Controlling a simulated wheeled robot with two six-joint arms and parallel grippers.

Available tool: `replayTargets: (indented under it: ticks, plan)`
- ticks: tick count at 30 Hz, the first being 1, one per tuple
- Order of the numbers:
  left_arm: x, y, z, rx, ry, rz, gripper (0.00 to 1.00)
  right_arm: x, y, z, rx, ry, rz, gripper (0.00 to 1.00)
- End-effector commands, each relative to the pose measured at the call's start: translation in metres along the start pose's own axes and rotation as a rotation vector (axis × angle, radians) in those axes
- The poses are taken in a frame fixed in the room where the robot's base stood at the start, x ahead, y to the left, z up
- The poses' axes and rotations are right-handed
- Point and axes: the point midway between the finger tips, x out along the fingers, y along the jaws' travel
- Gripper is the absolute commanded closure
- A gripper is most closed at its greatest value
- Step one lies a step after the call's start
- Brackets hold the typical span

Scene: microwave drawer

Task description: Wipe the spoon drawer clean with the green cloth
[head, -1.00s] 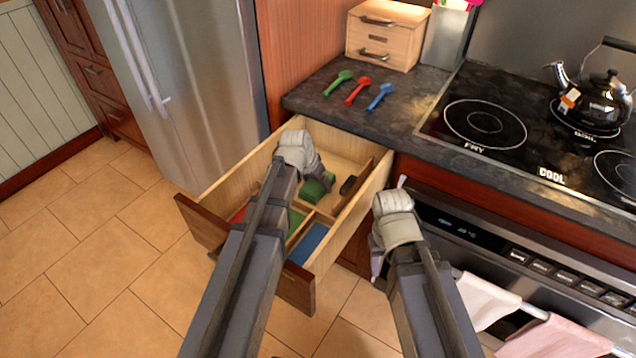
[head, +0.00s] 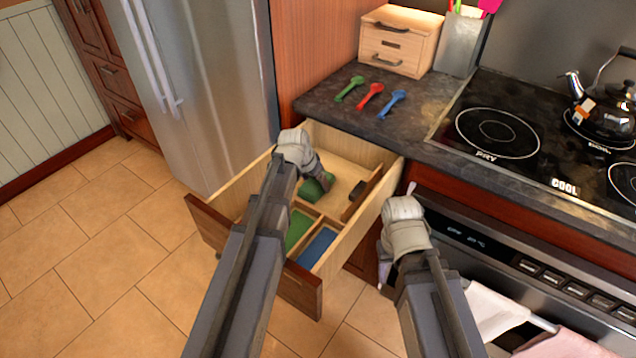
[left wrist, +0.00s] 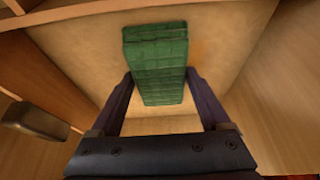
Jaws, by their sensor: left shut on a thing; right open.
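The spoon drawer (head: 370,228) is pulled open below the counter, with a bare wooden back section and front compartments with coloured floors. The green cloth (head: 314,187) is in the back section. It also shows in the left wrist view (left wrist: 158,62) as a folded checked pad on the drawer floor (left wrist: 215,45). A faint orange-brown smudge shows on the floor beside it. My left gripper (head: 318,180) reaches down into the drawer and is shut on the cloth, a finger on each side (left wrist: 163,92). My right gripper (head: 384,268) is beside the drawer's right wall, near the oven front; its fingers are mostly hidden.
Green (head: 349,88), red (head: 370,96) and blue (head: 391,103) spoons lie on the counter. A dark block (head: 357,190) is in the drawer by its right wall. A small wooden chest (head: 399,40), stove (head: 540,140) and kettle (head: 602,112) stand behind and right. The fridge (head: 215,90) is left.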

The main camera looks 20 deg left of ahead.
Motion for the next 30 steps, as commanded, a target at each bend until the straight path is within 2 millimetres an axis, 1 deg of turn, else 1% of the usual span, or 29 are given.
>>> replayTargets:
  ticks: [5, 15, 23, 30]
  plan:
    - [0.0, -0.003, 0.0, -0.001, 0.0, 0.0, 0.64, 0.0, 0.0, 0.0, 0.0, 0.0, 0.0, 0.5]
    - [0.001, -0.022, 0.0, 0.0, 0.0, -0.001, 0.64, 0.001, 0.0, 0.0, 0.0, 0.0, 0.0, 0.5]
    - [0.001, -0.025, 0.0, 0.0, 0.0, -0.001, 0.64, 0.001, 0.0, 0.0, 0.0, 0.0, 0.0, 0.5]
    - [0.0, -0.038, -0.001, -0.001, 0.0, -0.001, 0.64, 0.0, 0.0, 0.0, 0.0, 0.0, 0.0, 0.5]
